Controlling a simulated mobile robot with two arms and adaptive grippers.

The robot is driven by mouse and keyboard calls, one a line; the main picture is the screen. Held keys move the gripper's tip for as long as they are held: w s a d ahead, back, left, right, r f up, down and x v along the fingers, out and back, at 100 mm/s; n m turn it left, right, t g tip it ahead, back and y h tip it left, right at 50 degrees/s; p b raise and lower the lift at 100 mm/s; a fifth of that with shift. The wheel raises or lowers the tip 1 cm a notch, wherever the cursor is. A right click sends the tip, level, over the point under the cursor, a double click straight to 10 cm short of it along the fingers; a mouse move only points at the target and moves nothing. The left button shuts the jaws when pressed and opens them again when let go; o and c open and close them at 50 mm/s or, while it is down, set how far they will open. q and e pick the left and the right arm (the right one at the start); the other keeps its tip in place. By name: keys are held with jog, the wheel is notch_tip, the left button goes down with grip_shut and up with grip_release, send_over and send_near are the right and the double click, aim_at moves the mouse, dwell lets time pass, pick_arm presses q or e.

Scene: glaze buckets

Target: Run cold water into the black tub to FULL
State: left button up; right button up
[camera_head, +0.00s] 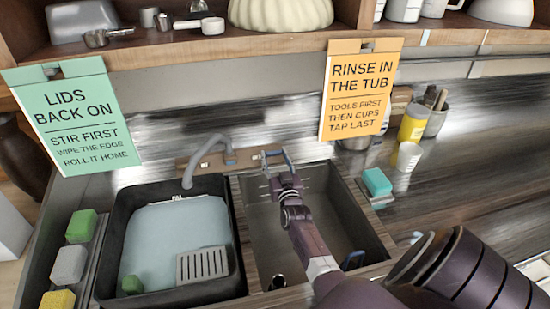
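The black tub (236,235) stands in the left sink bay, holding pale blue water (160,235). A small white mark shows on its back inner wall; I cannot read it. The grey tap (213,142) curves left, with its spout end over the tub's back edge. No stream is clearly visible. My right gripper (276,156) is at the right end of the tap's base plate (192,163). Its fingers look apart, with no held object visible between them; any handle there is hidden or too small to tell. My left gripper is out of view.
A grey slotted piece (202,264) and a green block (132,285) are in the tub. Sponges (69,264) line the left. A blue sponge (377,182) and yellow bottle (413,124) stand right. Two signs hang above.

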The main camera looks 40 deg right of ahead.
jog(key=shift+o, duration=1.2)
jog(key=shift+f, duration=0.1)
jog(key=shift+s+a, duration=0.1)
jog(key=shift+s, duration=0.05)
jog(key=v, duration=0.7)
